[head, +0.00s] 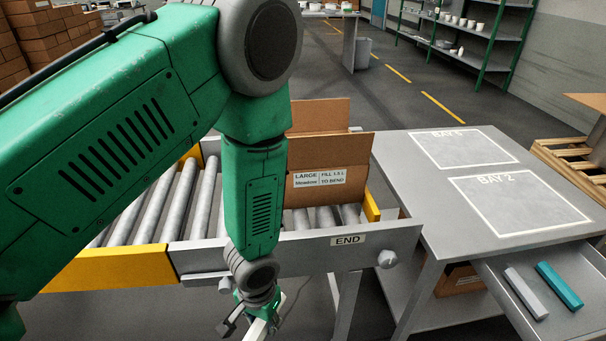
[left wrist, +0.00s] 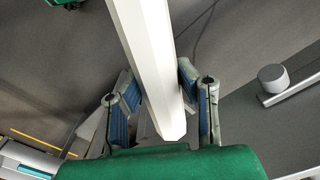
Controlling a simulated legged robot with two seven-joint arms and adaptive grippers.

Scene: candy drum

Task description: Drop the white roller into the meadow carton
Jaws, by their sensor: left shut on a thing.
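The white roller (left wrist: 150,65) is a long pale bar with flat faces. In the left wrist view it runs from the top edge down between the fingers of my left gripper (left wrist: 156,88), which is shut on it. In the head view my left gripper (head: 259,304) hangs low in front of the conveyor's end, and only a bit of the roller (head: 257,329) shows at the bottom edge. The meadow carton (head: 356,151) is brown, with raised flaps and a white label, on the conveyor behind my arm. Its lower part and inside are largely hidden. My right gripper is out of view.
The conveyor's end plate (head: 385,246) stands between my gripper and the carton. A grey table (head: 418,183) with two marked bays is at the right. Its open drawer (head: 509,316) holds a grey bar (head: 526,293) and a teal bar (head: 559,285).

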